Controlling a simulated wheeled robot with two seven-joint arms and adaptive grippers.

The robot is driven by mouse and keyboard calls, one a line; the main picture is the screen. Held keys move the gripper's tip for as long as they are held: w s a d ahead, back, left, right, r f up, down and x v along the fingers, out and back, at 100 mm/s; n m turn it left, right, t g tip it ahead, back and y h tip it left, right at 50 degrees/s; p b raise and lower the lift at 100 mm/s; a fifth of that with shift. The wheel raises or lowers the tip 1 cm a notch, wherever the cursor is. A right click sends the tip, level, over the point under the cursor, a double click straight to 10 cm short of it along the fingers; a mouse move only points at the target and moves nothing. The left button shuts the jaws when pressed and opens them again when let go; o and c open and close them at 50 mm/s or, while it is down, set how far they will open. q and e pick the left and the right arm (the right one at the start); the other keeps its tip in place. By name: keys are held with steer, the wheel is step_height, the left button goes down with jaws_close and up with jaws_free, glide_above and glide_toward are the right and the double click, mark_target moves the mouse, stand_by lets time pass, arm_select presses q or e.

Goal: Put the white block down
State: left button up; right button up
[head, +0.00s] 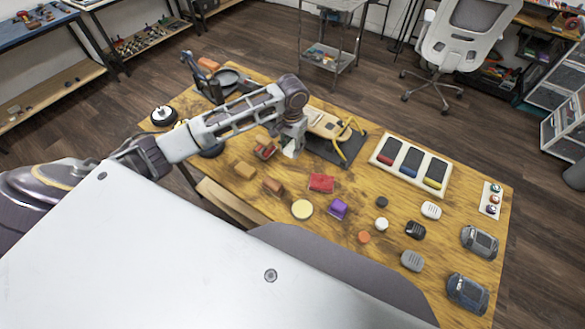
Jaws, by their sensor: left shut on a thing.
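My left arm reaches in from the left over the wooden table, and its gripper (291,139) points down near the board. It is shut on a pale thing, seemingly the white block (291,151), which is small and partly hidden by the fingers. I cannot tell whether the block touches the table. My right gripper is not in view.
A white tray (376,160) with red, blue and yellow-marked dark compartments lies right of the mat. Several small discs and grey devices fill the right side.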

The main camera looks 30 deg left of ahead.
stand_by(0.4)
arm_select(q)
glide_above(292, 168)
steer(key=shift+f, duration=3.1)
steer(key=shift+f, duration=1.85)
steer(key=shift+f, duration=0.1)
steer(key=o, duration=1.1)
